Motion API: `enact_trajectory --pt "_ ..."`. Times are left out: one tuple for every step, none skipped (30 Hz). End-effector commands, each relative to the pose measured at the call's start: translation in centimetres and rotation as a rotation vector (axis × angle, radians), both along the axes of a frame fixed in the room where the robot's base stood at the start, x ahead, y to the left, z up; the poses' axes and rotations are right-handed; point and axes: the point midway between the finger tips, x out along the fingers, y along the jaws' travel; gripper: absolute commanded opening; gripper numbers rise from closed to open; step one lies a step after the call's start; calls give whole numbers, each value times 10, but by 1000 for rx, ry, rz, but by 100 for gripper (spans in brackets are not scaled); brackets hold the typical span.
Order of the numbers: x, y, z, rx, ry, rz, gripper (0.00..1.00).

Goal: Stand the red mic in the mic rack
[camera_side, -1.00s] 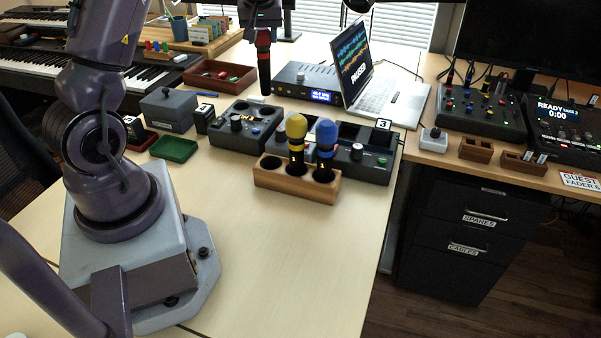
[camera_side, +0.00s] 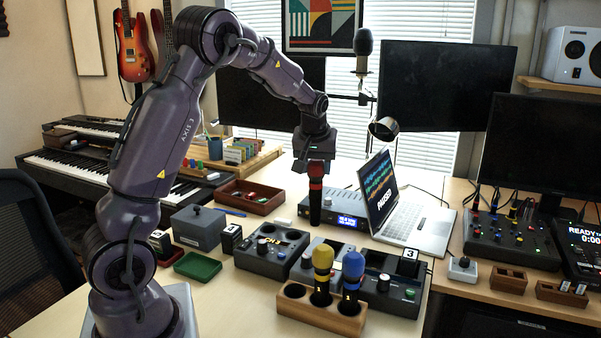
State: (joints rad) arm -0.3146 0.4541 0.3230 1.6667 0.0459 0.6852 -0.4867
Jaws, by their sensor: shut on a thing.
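The red mic (camera_side: 315,192) has a red head and a black body. It hangs upright, head up, in my gripper (camera_side: 315,164), which is shut on its head. The mic is in front of the audio unit with the blue display, behind and above the wooden mic rack (camera_side: 295,306). The rack holds a yellow mic (camera_side: 322,270) and a blue mic (camera_side: 351,276), both upright. The rack's left hole (camera_side: 294,291) is empty. I cannot tell exactly how high the red mic is above the table.
Control boxes (camera_side: 270,253) stand right behind the rack, with a laptop (camera_side: 410,215) farther back right. A green tray (camera_side: 198,266), a grey box (camera_side: 197,227) and a red-brown tray (camera_side: 252,196) stand to the left.

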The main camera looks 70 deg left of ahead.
Motion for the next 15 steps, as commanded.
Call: enact_trajectory --pt "0 -26 1 -2 -1 -28 0" --pt "-2 -39 0 -2 1 -30 0" --pt "-6 -57 -2 -2 1 -26 0" --pt "-10 -70 -4 -2 1 -16 0" --pt "-16 -81 -6 -2 2 0 0" --pt "-22 -94 -9 -1 2 22 0" --pt "-28 -101 -11 -1 2 42 0" --pt "-33 -109 -13 0 2 62 0" --pt "-40 -117 -17 -1 3 93 0" --pt "-46 -122 -19 0 3 117 0" --pt "-52 -127 -21 1 4 142 0" --pt "-59 -132 -24 1 4 179 0" --pt "-65 -135 -26 1 4 206 0" --pt "-70 -138 -28 1 4 235 0" --pt "-77 -140 -31 1 5 275 0"
